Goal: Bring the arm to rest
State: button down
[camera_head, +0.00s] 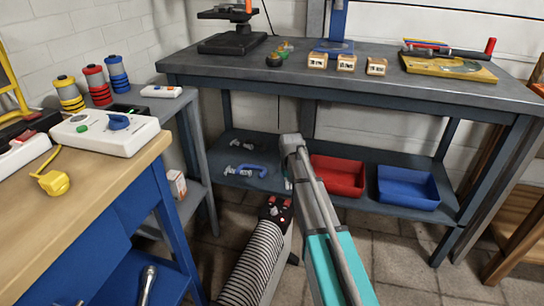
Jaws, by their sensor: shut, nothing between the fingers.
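My arm (322,225) reaches from the bottom edge up to a grey joint (292,141) in front of the workbench's lower shelf. I cannot make out my gripper; no fingertips show, and whatever lies beyond the grey joint is hidden. I see nothing held by the arm.
The dark workbench (375,78) carries small labelled blocks, a yellow board (449,66) and a black stand (232,42). Its lower shelf holds a red bin (337,177) and a blue bin (408,187). A wooden-topped blue bench (75,205) stands close left. Floor shows at right (400,262).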

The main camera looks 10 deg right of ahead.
jog(key=s+r+m+p, duration=0.1)
jog(key=s+r+p, duration=0.2)
jog(key=s, duration=1)
jog(key=s+r+p, duration=0.3)
jog(key=s, duration=1)
notch_tip(320, 180, up, 38)
jog(key=w+p, duration=0.1)
jog(key=p, duration=3.6)
jog(key=shift+w+f, duration=0.15)
jog(key=shift+f, duration=0.05)
jog(key=shift+d, duration=0.1)
